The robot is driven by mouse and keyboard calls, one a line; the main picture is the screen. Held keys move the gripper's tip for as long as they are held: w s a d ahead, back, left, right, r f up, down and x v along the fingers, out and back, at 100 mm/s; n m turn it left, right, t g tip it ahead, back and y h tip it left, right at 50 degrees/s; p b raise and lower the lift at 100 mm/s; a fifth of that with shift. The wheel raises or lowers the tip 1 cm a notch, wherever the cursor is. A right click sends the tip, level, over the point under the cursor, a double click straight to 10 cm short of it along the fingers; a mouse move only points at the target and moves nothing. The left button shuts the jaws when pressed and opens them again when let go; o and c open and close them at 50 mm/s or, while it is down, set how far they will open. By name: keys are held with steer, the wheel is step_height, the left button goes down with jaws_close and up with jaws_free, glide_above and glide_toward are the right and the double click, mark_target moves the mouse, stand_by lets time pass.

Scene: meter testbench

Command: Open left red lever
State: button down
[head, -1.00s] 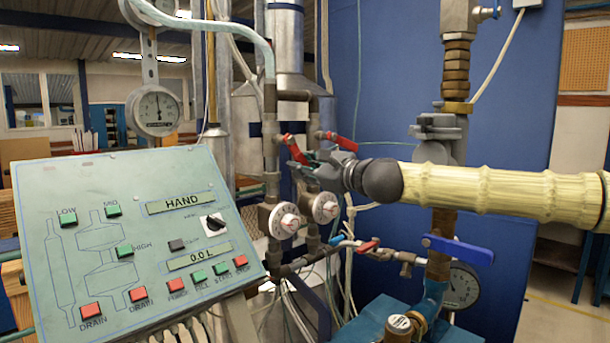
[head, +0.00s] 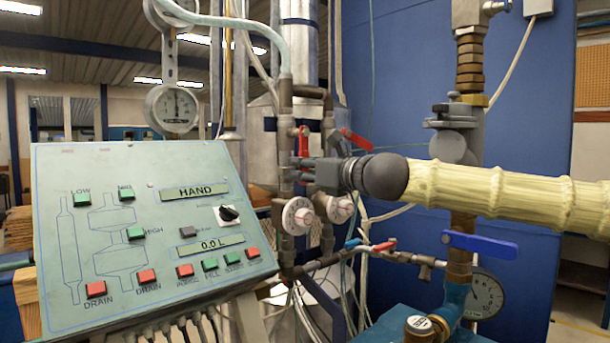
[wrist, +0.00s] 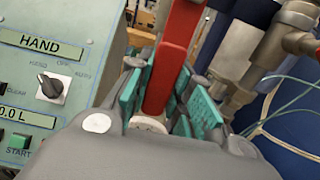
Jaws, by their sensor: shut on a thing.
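The left red lever (head: 304,141) stands upright on the left vertical pipe in the head view. My gripper (head: 302,171) reaches in from the right and is shut on the lever's lower part. In the wrist view the red lever (wrist: 173,65) runs up between my gripper's green-padded fingers (wrist: 165,98). A second red lever (head: 356,139) sits on the right pipe, tilted down to the right, apart from my gripper. The base of the left lever is partly hidden by the fingers.
A control panel (head: 75,165) with buttons stands at the left, close to the gripper. Two white round dials (head: 298,215) sit below the levers. A blue-handled valve (head: 480,244) and a gauge (head: 484,294) lie below my arm. A blue wall (head: 400,70) stands behind.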

stand_by(0.4)
steer(key=c, duration=1.3)
jaws_free()
steer(key=shift+s, duration=0.1)
steer(key=shift+o, duration=0.2)
steer(key=v, duration=1.2)
